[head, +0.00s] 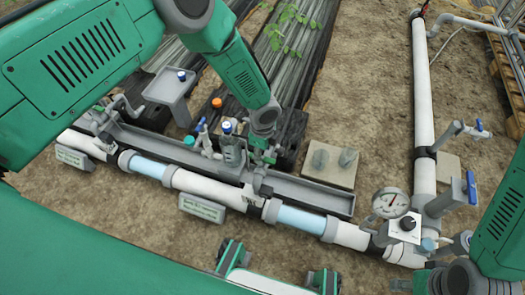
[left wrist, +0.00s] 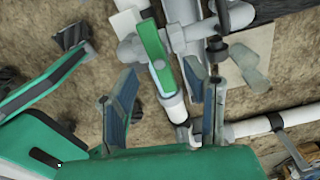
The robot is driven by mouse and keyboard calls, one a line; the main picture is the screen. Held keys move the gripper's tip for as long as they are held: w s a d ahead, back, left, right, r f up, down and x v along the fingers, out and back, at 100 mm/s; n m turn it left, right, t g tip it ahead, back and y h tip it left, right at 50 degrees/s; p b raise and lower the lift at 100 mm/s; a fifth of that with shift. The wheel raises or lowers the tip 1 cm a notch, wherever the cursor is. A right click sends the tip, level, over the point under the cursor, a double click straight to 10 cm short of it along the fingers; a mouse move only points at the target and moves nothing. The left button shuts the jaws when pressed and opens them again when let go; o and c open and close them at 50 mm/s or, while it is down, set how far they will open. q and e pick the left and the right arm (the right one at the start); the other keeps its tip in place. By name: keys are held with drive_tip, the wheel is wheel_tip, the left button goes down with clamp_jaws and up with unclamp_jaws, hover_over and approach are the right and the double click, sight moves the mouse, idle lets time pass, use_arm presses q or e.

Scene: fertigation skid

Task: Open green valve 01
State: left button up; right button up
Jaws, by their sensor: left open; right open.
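The green valve's handle (left wrist: 156,55) shows in the left wrist view as a flat green lever on a grey valve body. My left gripper (left wrist: 172,82) is open, with one finger on each side of the lever's near end; I cannot tell if either touches it. In the head view, my left gripper (head: 264,153) is over the grey trough and hides most of the green valve. My right gripper (head: 278,264) is open and empty at the bottom, in front of the pipe. It also shows at the left of the left wrist view (left wrist: 62,85).
A white pipe (head: 208,185) with pale blue clear sections runs across the front, with label plates (head: 203,207) before it. A pressure gauge (head: 391,203) and blue-handled valves (head: 471,187) stand at the right. Concrete blocks (head: 329,165) lie behind the trough. Bare soil lies around.

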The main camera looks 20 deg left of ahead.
use_arm(q)
drive_tip(key=shift+n, duration=0.7)
drive_tip(key=shift+f, duration=0.15)
